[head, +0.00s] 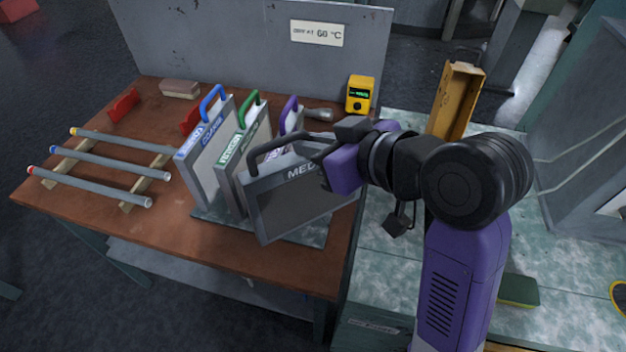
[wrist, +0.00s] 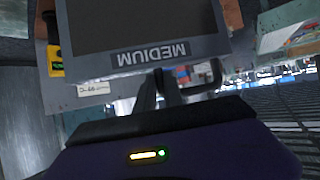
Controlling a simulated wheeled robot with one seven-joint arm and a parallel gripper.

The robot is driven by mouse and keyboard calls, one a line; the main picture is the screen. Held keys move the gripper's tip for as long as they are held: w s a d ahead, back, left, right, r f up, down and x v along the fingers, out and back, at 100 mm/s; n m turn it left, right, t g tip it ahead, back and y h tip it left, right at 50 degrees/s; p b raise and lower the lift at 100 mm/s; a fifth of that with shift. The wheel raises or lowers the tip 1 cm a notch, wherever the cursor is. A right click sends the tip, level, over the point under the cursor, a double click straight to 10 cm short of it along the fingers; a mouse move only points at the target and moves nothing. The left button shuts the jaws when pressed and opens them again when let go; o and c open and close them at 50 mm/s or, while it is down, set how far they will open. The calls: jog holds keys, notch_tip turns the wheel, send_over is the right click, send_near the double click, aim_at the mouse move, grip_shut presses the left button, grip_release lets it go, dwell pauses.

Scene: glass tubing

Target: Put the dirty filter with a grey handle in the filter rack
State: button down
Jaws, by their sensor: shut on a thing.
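The dirty filter with a grey handle (head: 300,203) is a dark panel in a grey frame marked MEDIUM. My gripper (head: 325,158) is shut on it at the handle side and holds it tilted in front of the rack in the head view. In the wrist view the filter (wrist: 140,25) fills the top, with my gripper (wrist: 170,85) at its lettered edge. The filter rack (head: 208,214) is a pale base on the table, largely hidden by the filters. A blue-handled filter (head: 207,165), a green-handled filter (head: 243,155) and a purple-handled filter (head: 291,122) stand upright there.
Several glass tubes (head: 100,165) lie on wooden supports at the left of the brown table (head: 150,235). A yellow meter (head: 359,94) stands at the back. A yellow metal channel (head: 455,100) stands on the pale bench (head: 385,265) at right. A grey back panel (head: 220,45) bounds the table.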

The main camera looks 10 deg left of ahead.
notch_tip(320, 180, down, 9)
jog(key=shift+f, duration=0.1)
dwell(0.4)
jog(key=c, duration=1.9)
grip_release()
jog(key=shift+f, duration=0.25)
jog(key=o, duration=0.4)
jog(key=shift+o, duration=0.2)
jog(key=shift+r, duration=0.1)
jog(key=shift+r, duration=0.2)
send_near(312, 183)
jog(key=shift+b+v, duration=0.35)
jog(key=shift+v, duration=0.75)
